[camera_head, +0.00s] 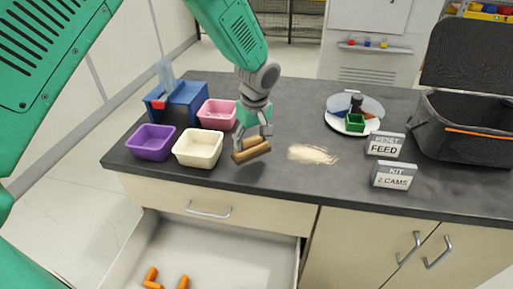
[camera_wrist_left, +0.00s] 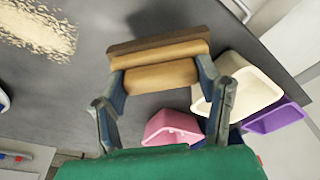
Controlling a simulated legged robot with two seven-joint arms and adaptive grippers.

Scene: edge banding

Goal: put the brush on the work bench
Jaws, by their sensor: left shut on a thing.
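The brush (camera_head: 251,150) has a tan wooden body with a darker strip along one side. My left gripper (camera_head: 254,135) is shut on it, and the brush sits between the two fingers over the front part of the dark work bench (camera_head: 280,188). In the left wrist view the brush (camera_wrist_left: 160,66) lies across the fingertips of the left gripper (camera_wrist_left: 160,85). I cannot tell for sure whether the brush touches the bench top. My right gripper is not in view.
A patch of pale shavings (camera_head: 312,154) lies right of the brush. A purple bin (camera_head: 151,142), a cream bin (camera_head: 198,148) and a pink bin (camera_head: 217,113) stand left. Signs (camera_head: 385,145), a plate (camera_head: 340,122) and a dark bag (camera_head: 460,130) are right. An open drawer (camera_head: 215,250) is below.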

